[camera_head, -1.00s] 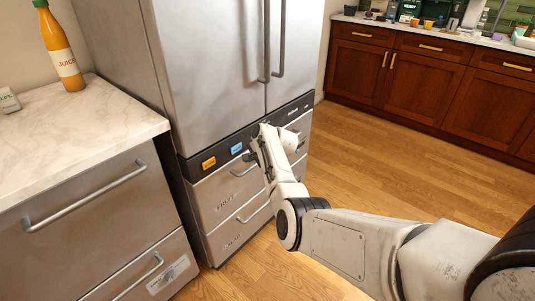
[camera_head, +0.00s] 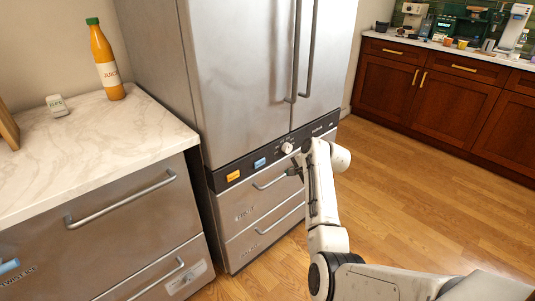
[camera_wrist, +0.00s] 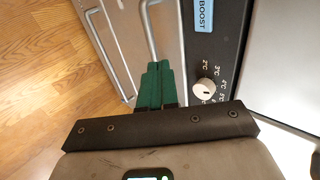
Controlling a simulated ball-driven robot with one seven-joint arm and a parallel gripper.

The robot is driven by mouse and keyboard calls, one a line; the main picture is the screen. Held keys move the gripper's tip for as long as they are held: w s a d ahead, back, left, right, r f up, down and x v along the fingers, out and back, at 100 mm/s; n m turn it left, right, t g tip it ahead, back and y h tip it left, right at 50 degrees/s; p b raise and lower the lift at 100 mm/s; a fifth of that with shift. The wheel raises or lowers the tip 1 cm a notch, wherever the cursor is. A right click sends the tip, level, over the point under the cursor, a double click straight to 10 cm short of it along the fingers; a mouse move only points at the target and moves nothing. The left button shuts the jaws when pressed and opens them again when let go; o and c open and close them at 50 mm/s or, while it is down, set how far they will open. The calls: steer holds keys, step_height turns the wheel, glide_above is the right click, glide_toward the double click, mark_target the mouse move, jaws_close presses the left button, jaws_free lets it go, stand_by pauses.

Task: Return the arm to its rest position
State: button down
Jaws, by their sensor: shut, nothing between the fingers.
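My gripper (camera_head: 296,168) is in front of the steel fridge (camera_head: 240,75), near its dark control strip and upper drawer handle. In the wrist view its green fingers (camera_wrist: 158,66) are closed together and hold nothing. The white dial (camera_wrist: 205,89) lies to the right of the fingers in that view. It also shows in the head view (camera_head: 287,148), just above the gripper. The fingertips overlap a drawer handle (camera_wrist: 150,35) in the picture; I cannot tell whether they touch. My arm reaches forward from the lower right of the head view.
A marble counter (camera_head: 100,135) on the left holds a juice bottle (camera_head: 106,65) and a small white device (camera_head: 57,105). Steel drawers with a bar handle (camera_head: 120,198) are below it. Wooden cabinets (camera_head: 445,100) stand at the back right. The wooden floor (camera_head: 430,190) between is clear.

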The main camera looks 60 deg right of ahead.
steer(key=s+a+f+n+g+y+p, duration=0.1)
steer(key=s+a+n+p, duration=0.15)
steer(key=a, duration=0.45)
steer(key=s+a+f+n+g+p, duration=0.1)
steer(key=s+a+n+g, duration=0.2)
steer(key=a, duration=0.4)
steer(key=s+a+f+n+y+p, duration=0.1)
steer(key=s+a+f+n, duration=0.2)
steer(key=a, duration=0.4)
steer(key=s+a+r+n+g+p, duration=0.2)
steer(key=s+a+n, duration=0.4)
steer(key=s+a, duration=0.3)
steer(key=s+a+r+n+g+p, duration=0.2)
steer(key=s+a+r+n, duration=0.2)
steer(key=s+a, duration=0.4)
steer(key=shift+s+a+r+n, duration=0.3)
steer(key=shift+s+a+n, duration=0.15)
steer(key=shift+n, duration=0.4)
